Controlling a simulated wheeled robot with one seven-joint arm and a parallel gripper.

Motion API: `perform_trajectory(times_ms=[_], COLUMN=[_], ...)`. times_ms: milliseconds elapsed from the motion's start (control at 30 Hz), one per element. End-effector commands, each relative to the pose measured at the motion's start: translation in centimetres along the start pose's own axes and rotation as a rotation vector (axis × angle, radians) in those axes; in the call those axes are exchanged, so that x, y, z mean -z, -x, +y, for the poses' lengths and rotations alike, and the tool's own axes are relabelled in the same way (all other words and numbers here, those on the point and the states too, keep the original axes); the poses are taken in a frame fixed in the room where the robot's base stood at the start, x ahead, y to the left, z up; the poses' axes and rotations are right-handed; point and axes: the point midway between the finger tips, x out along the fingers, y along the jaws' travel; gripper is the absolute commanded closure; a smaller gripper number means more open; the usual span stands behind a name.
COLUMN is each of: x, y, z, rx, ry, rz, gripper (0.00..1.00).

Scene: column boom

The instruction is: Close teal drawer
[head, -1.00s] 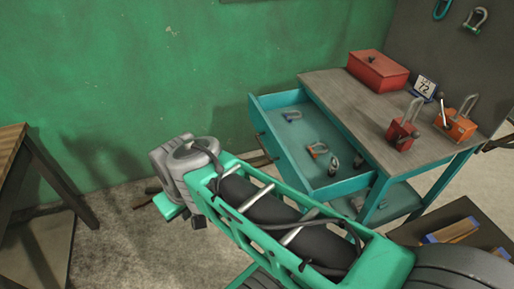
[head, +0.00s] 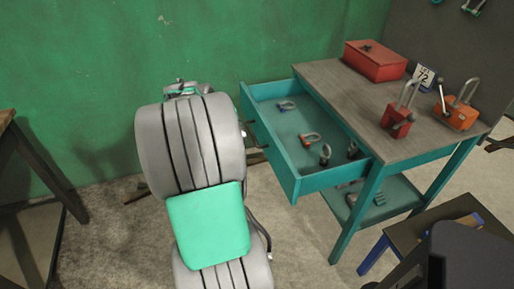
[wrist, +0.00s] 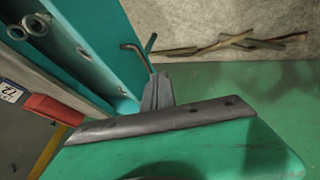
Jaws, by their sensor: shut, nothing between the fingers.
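The teal drawer (head: 330,178) hangs open from the teal workbench, pulled out to the left, with several shackle-like pieces inside. Its front carries a dark handle (head: 257,148). In the wrist view the drawer (wrist: 125,25) fills the upper left, and a brownish handle (wrist: 136,50) sticks out beside the fingertips. My gripper (wrist: 157,78) is shut and empty, close to the handle; I cannot tell whether they touch. In the head view my arm hides most of the gripper, left of the drawer front.
The workbench top (head: 345,95) holds a red box (head: 375,60), a number card (head: 424,77) and red and orange padlocks (head: 398,118). A low stool-like table (head: 425,225) stands at the lower right. A dark table (head: 40,165) is at the left. A green wall (head: 110,60) is behind.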

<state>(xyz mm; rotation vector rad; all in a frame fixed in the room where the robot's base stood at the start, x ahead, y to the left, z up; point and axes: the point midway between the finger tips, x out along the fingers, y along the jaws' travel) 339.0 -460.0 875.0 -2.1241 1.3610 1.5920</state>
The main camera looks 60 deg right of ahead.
Motion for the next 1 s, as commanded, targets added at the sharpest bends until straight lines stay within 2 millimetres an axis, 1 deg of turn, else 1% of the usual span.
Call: perform_trajectory(times_ms=[33,100,167,267,367,500,600,700,833,1000], x=[-0.4,-0.5,-0.5,-0.5,-0.7,-0.8,-0.8,-0.7,-0.8,-0.7], y=[-2.6,-3.9,-4.5,-5.4,-7.2,-10.1,-11.9,-13.2,-14.0,-14.0], z=[2.4,4.6,5.5,5.7,5.8,6.0,6.1,6.3,6.3,6.3], rx=[-0.044,-0.083,-0.098,-0.1,-0.099,-0.097,-0.096,-0.096,-0.096,-0.096], ry=[-0.03,-0.052,-0.059,-0.058,-0.059,-0.059,-0.058,-0.058,-0.058,-0.058], rz=[-0.015,-0.022,-0.026,-0.026,-0.029,-0.028,-0.027,-0.025,-0.025,-0.024], gripper=[1.0,1.0,1.0,1.0,1.0,1.0,1.0,1.0,1.0,1.0])
